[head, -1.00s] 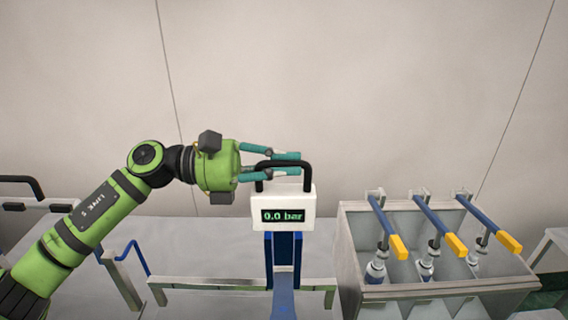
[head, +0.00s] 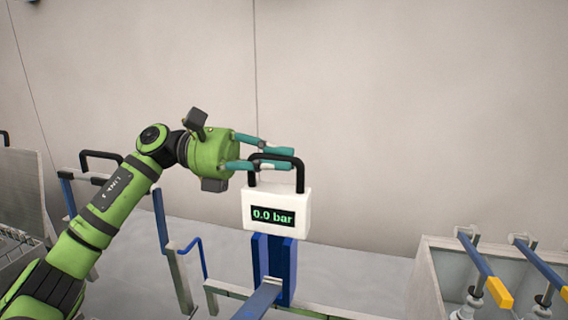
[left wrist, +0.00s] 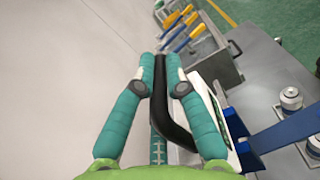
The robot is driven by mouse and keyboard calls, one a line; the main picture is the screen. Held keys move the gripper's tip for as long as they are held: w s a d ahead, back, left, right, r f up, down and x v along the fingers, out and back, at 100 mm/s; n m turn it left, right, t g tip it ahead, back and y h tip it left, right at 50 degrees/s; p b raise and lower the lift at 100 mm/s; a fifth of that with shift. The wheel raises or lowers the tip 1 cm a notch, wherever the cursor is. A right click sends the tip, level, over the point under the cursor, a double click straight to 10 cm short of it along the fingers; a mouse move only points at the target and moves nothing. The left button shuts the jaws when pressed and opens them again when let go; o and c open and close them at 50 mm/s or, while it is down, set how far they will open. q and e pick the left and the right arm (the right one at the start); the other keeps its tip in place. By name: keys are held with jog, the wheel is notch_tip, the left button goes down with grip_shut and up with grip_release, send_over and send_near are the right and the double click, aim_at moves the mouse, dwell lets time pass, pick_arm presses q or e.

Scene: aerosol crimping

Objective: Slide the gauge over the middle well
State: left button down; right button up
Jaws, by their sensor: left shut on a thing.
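The gauge (head: 277,198) is a white box with a display reading 0.0 bar and a black arched handle (head: 300,181). It sits above a blue post in the middle of the head view. My left gripper (head: 289,158) is shut on the handle, with its teal fingers on either side of the bar; the handle (left wrist: 180,112) also shows between the fingers in the left wrist view. The steel well box (head: 428,288) stands apart, right of the gauge. Its middle well is only partly visible, under the second blue lever (head: 536,262). My right gripper is not in view.
A blue post (head: 275,262) stands under the gauge. A yellow-tipped blue lever (head: 474,256) hangs over the left well; the third shows only in the left wrist view. A bent blue rod (head: 190,246) stands left of the post.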

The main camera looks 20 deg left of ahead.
pick_arm(q)
jog(key=c, duration=1.3)
grip_release()
jog(key=a, duration=0.7)
jog(key=shift+a, duration=0.3)
